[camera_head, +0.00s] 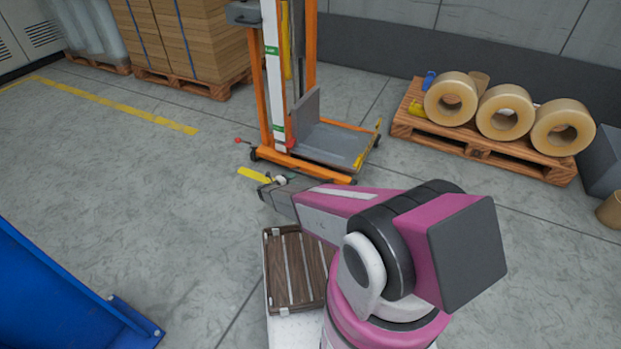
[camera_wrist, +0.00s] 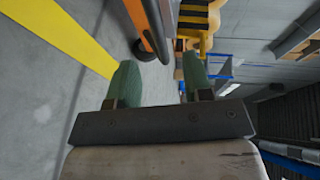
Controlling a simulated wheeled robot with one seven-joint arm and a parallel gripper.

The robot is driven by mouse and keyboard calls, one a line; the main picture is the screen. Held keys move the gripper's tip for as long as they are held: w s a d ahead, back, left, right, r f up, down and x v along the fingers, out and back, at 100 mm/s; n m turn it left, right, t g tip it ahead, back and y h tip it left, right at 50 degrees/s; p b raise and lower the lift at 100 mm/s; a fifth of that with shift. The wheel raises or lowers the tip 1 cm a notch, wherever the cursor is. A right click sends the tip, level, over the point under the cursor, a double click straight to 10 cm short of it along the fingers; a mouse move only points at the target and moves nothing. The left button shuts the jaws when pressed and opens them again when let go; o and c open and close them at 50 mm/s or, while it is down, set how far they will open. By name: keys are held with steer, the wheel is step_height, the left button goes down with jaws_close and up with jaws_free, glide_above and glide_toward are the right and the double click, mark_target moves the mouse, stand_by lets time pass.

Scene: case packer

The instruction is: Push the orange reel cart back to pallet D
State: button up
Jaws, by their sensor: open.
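The orange reel cart (camera_head: 265,95) stands upright on the floor at the top centre of the head view, with a tall frame, a white post and a low grey platform (camera_head: 335,145). Part of its orange frame shows in the wrist view (camera_wrist: 135,20). My gripper (camera_head: 272,183) is in front of the cart, apparently apart from it. In the wrist view its green fingers (camera_wrist: 160,78) are spread with nothing between them. A wooden pallet (camera_head: 440,137) bearing several tape-like reels (camera_head: 505,112) lies right of the cart. No pallet letter is readable.
Stacked cardboard on a pallet (camera_head: 215,88) stands behind the cart to the left. A yellow floor line (camera_head: 120,105) crosses the left floor. A blue structure (camera_head: 60,300) fills the lower left. The floor between is clear. A dark box (camera_head: 603,160) stands at the right edge.

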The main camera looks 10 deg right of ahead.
mark_target(308, 175)
steer(key=x, duration=1)
steer(key=shift+s+d+f, duration=0.25)
steer(key=shift+d+f, duration=0.1)
steer(key=shift+d, duration=0.15)
jaws_close()
